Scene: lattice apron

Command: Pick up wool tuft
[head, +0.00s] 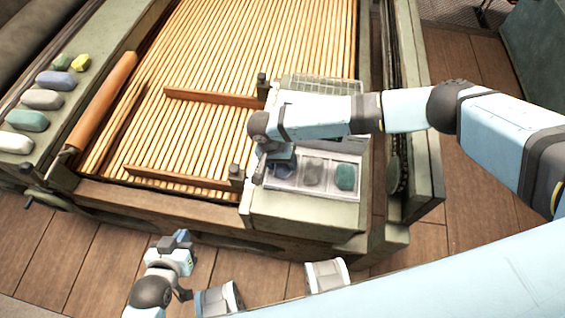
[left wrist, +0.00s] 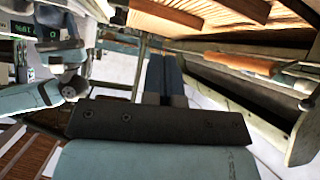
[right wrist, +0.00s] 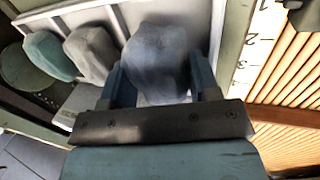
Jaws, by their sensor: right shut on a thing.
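A pale compartmented tray (head: 300,190) holds wool tufts in a row. A slate-blue wool tuft (head: 284,171) is at its left end, a grey tuft (head: 313,174) in the middle and a teal tuft (head: 345,177) at the right. My right gripper (head: 275,165) is over the left end of the tray. In the right wrist view its two fingers are shut on the blue tuft (right wrist: 158,55), one finger on each side. I cannot tell whether the tuft is off the tray floor. My left gripper (head: 174,241) is away in front of the frame, its fingers (left wrist: 165,78) together and empty.
More tufts, including grey (head: 43,99), teal (head: 27,120) and white (head: 15,142) ones, lie on the left rail. An orange roller (head: 103,92) lies beside the slatted bed (head: 230,60). Short posts (head: 236,173) stand just left of the tray.

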